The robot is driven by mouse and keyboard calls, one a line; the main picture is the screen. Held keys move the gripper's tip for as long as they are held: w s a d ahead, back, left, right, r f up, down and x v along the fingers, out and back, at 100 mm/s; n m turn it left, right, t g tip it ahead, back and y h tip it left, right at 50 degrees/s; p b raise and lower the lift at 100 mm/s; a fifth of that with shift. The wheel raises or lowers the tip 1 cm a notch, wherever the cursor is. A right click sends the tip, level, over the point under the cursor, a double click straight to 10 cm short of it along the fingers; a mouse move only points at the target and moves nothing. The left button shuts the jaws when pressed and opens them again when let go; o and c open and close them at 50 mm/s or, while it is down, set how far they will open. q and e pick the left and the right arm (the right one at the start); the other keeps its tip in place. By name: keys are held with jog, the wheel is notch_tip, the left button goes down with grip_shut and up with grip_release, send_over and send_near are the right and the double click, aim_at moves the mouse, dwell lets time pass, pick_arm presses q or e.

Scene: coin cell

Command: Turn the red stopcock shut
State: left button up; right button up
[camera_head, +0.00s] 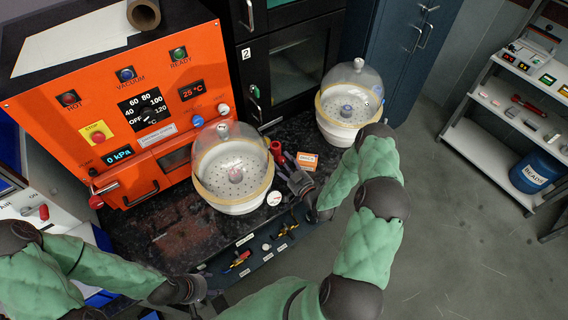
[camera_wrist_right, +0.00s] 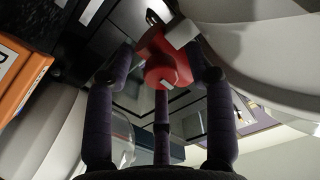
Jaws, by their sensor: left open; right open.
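A red stopcock (camera_wrist_right: 165,62) shows large in the right wrist view, between the spread fingers of my right gripper (camera_wrist_right: 160,80). Whether any finger touches it is not clear. In the head view a red part (camera_head: 276,151) stands beside the front glass-domed desiccator (camera_head: 232,165), close to my right gripper (camera_head: 290,172), which is open. My left gripper (camera_head: 207,294) is open and empty at the bottom, in front of the bench edge.
A second domed desiccator (camera_head: 348,100) stands behind on the right. A small orange box (camera_head: 307,161) lies beside my right gripper. An orange oven (camera_head: 120,100) fills the left. A panel with small valves (camera_head: 240,259) is at the bench front.

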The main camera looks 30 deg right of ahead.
jog(key=c, duration=1)
jog(key=shift+s, duration=0.1)
grip_shut()
jog(key=shift+f, duration=0.1)
